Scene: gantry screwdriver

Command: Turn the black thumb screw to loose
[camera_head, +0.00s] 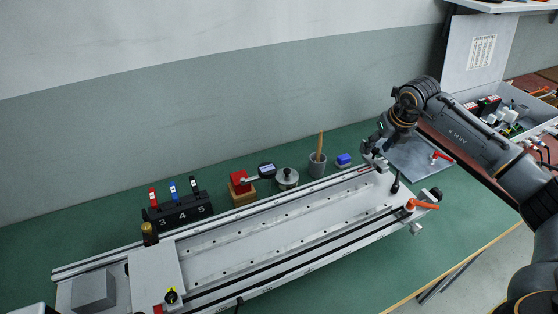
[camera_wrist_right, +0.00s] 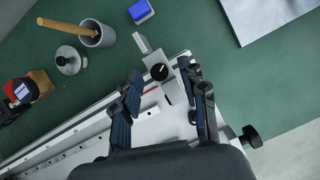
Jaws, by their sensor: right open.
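In the head view the right gripper (camera_head: 376,154) is above the right end of the long rail fixture (camera_head: 270,225) and hides this screw. Another black knob (camera_wrist_right: 251,136) sticks out of the end of the fixture; it also shows in the head view (camera_head: 436,194). My left gripper is not in view.
An orange lever (camera_head: 423,204) sits at the fixture's right end. Behind the rail stand a grey cup with a wooden stick (camera_head: 317,164), a blue block (camera_head: 343,159), a round metal weight (camera_head: 287,178) and a numbered black holder (camera_head: 178,212). A metal plate (camera_head: 420,160) lies at right.

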